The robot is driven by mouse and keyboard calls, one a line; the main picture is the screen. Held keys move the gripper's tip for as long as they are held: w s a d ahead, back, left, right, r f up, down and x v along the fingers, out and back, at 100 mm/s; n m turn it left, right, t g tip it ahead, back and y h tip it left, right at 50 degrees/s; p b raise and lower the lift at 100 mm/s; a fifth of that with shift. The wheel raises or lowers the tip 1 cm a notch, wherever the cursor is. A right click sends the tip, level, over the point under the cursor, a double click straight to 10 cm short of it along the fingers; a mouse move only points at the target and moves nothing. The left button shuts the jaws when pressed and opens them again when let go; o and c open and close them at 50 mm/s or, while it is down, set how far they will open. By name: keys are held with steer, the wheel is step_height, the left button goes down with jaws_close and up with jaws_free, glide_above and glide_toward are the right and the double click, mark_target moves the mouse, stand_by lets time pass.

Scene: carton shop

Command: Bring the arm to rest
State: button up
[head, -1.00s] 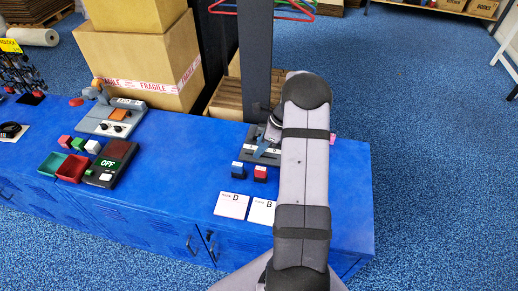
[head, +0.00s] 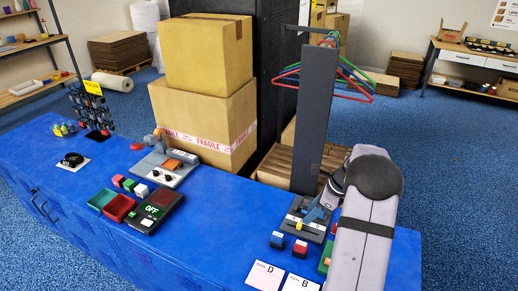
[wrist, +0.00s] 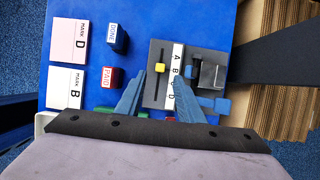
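My gripper (wrist: 159,75) is open and empty in the wrist view, its two blue fingers spread apart over a grey panel (wrist: 157,54). The panel has a yellow slider knob (wrist: 160,68) and a white strip lettered A to D. I cannot tell whether a finger touches the panel. In the head view my gripper (head: 318,210) is small, over the same panel (head: 296,228), and my arm partly covers that area.
A blue block marked DONE (wrist: 117,38) and a red one marked PAID (wrist: 108,77) stand near white cards D (head: 263,277) and B (head: 300,284). A dark post (head: 315,120) rises behind the panel. Cartons (head: 205,115) stand behind the blue bench (head: 60,185).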

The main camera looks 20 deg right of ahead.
steer(key=s+a+r+n+g+h+p, duration=0.1)
steer(key=s+a+r+n, duration=0.25)
steer(key=a+n, duration=0.3)
steer(key=s+a+r+n+g+p, duration=0.1)
steer(key=s+a+r+n, duration=0.1)
steer(key=s+a+n, duration=0.4)
steer(key=s+a+r+n+g+h+p, duration=0.1)
steer(key=s+a+r+n, duration=0.25)
steer(key=a+n, duration=0.35)
steer(key=s+a+n+h+p, duration=0.1)
steer(key=s+a+n, duration=0.4)
steer(key=s+n, duration=0.35)
step_height(320, 180, down, 20)
steer(key=m+b, duration=0.1)
steer(key=b, duration=1.9)
steer(key=shift+s+d+f, duration=0.15)
steer(key=shift+s+f, duration=0.05)
steer(key=shift+s, duration=0.2)
